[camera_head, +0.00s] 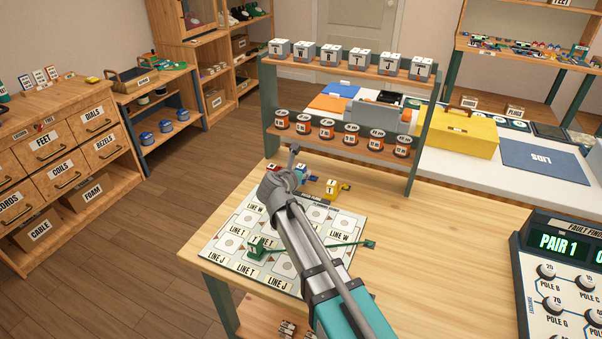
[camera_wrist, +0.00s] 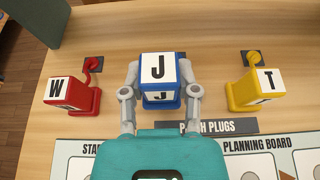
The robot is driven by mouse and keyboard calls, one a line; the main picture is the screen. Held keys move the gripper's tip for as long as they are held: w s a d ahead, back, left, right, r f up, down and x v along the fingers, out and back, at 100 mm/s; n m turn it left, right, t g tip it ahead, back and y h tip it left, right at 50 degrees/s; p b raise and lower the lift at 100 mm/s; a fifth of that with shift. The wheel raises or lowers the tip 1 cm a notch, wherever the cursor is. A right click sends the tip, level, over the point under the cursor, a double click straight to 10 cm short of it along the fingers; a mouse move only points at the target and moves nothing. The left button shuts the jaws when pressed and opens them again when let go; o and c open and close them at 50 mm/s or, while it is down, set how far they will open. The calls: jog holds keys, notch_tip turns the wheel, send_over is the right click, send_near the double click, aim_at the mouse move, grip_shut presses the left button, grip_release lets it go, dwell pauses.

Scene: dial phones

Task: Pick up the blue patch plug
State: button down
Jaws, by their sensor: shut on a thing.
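The blue patch plug (camera_wrist: 160,72), with a white top marked J, sits between the two grey fingers of my gripper (camera_wrist: 160,93) in the wrist view. My gripper is shut on its sides. In the head view my arm hides most of the blue plug, and only a small blue and white part (camera_head: 301,172) shows. I cannot tell whether it touches the table. The red plug (camera_wrist: 72,95), marked W, stands to its left, and the yellow plug (camera_wrist: 257,92), marked T, to its right.
The planning board (camera_head: 215,248) lies at the table's near left edge, with a green plug (camera_head: 257,250) and its cord on it. A rack (camera_head: 430,110) of boxes and spools stands behind the plugs. The fault finder (camera_head: 555,275) is at the right. The table's middle right is clear.

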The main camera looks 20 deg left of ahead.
jog(key=s+d+r+p, duration=0.8)
jog(key=s+r+p, duration=0.1)
jog(key=s+r, duration=0.1)
jog(key=shift+s+d, duration=0.2)
jog(key=shift+s, duration=0.4)
dwell(0.6)
